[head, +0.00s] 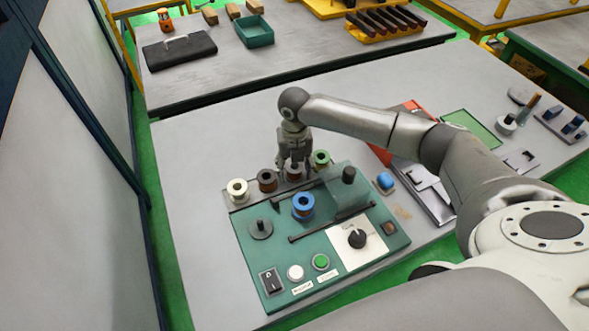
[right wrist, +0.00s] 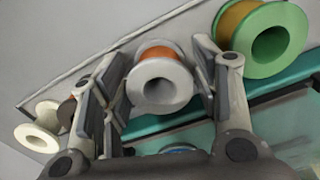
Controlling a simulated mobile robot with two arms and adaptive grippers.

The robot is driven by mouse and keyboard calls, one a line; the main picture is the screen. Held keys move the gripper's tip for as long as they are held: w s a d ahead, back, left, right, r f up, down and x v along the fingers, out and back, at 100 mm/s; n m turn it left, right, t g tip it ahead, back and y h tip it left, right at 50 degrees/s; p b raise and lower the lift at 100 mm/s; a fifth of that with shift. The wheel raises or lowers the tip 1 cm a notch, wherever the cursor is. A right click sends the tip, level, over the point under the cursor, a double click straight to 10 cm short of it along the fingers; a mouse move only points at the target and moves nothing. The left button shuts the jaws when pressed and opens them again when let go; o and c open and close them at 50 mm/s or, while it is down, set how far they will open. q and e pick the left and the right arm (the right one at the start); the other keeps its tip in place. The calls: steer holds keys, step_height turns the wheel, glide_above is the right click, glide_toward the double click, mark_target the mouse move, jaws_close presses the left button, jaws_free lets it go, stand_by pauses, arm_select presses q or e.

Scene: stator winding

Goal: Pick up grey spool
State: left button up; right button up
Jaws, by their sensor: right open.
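The grey spool (right wrist: 158,88) has pale grey flanges and orange-brown wire. It stands in a row of spools at the back of the green winding station (head: 246,250). In the head view the grey spool (head: 294,175) is mostly hidden by my right gripper (head: 294,166), which points down over it. In the right wrist view the open fingers of this gripper (right wrist: 158,70) are spread on either side of the spool, with visible gaps. The left gripper is not in view.
A brown spool (head: 267,180) and a white spool (head: 238,190) stand left of the gripper, and a green spool (head: 321,159) stands right. A blue spool (head: 303,207) sits in front on the station. The table (head: 187,199) left of the station is clear.

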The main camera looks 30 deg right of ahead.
steer(key=c, duration=0.8)
steer(key=shift+r, duration=0.1)
